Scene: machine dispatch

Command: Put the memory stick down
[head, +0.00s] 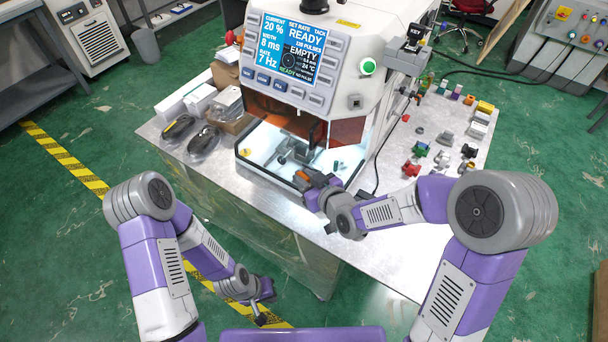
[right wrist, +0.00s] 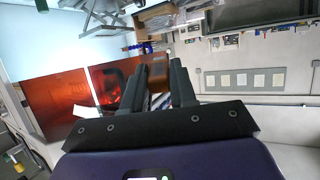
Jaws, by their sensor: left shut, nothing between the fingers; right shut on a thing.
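My right gripper (head: 306,178) is at the front edge of the machine's lit work chamber. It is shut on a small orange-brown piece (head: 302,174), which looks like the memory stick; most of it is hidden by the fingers. In the right wrist view this brown piece (right wrist: 157,72) sits between the fingertips of the right gripper (right wrist: 156,85). My left gripper (head: 262,302) hangs low beside the table, shut and empty, far from the stick.
The white machine (head: 318,50) stands on the metal table (head: 400,245); its screen reads READY and EMPTY. A grey fixture (head: 293,152) is inside its chamber. Small coloured parts (head: 421,149) lie at right, packaged items (head: 204,140) at left. The table's front right is clear.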

